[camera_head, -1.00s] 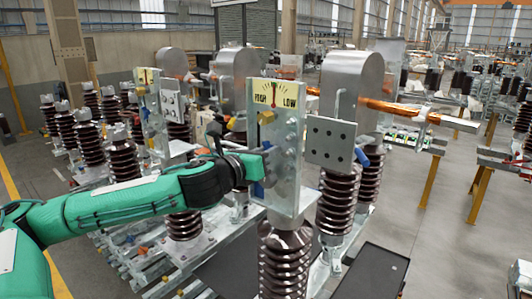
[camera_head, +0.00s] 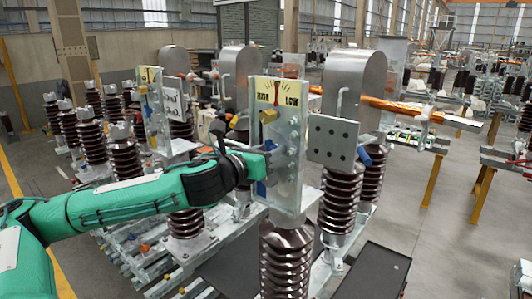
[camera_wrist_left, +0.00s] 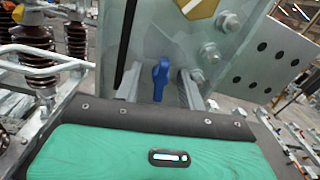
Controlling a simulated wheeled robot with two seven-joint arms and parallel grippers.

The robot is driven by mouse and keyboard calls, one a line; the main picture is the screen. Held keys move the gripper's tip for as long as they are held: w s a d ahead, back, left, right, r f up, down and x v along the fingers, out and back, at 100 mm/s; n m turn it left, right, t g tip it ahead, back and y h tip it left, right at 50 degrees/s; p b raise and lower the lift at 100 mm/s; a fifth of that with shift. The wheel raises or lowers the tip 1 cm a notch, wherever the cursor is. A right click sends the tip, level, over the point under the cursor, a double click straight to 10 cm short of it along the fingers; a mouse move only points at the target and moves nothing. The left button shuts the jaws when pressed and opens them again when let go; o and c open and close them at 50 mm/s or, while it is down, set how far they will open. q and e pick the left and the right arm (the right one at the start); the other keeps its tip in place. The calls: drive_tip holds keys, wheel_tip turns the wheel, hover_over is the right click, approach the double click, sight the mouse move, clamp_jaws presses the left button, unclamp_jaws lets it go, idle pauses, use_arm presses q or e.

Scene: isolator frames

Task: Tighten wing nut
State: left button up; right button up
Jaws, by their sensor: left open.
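A blue wing nut (camera_wrist_left: 160,80) sits on a grey metal plate in the left wrist view, its wings close to upright. My left gripper (camera_wrist_left: 160,92) is open, with one finger on each side of the nut; a gap shows on both sides and I see no contact. In the head view my left gripper (camera_head: 262,163) is at the left side of the upright plate (camera_head: 290,150) with the HIGH/LOW gauge (camera_head: 278,93). The fingertips are mostly hidden there. My right gripper is not in view.
Open floor (camera_head: 445,240) lies at the right.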

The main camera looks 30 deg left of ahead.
use_arm(q)
drive_tip(key=shift+s, duration=0.1)
drive_tip(key=s+a+b, duration=0.1)
drive_tip(key=s+b, duration=1.1)
drive_tip(key=s, duration=0.1)
drive_tip(key=shift+s+b, duration=0.3)
drive_tip(key=shift+b, duration=0.1)
idle(0.4)
drive_tip(key=shift+o, duration=0.3)
drive_tip(key=shift+w, duration=0.1)
idle(0.6)
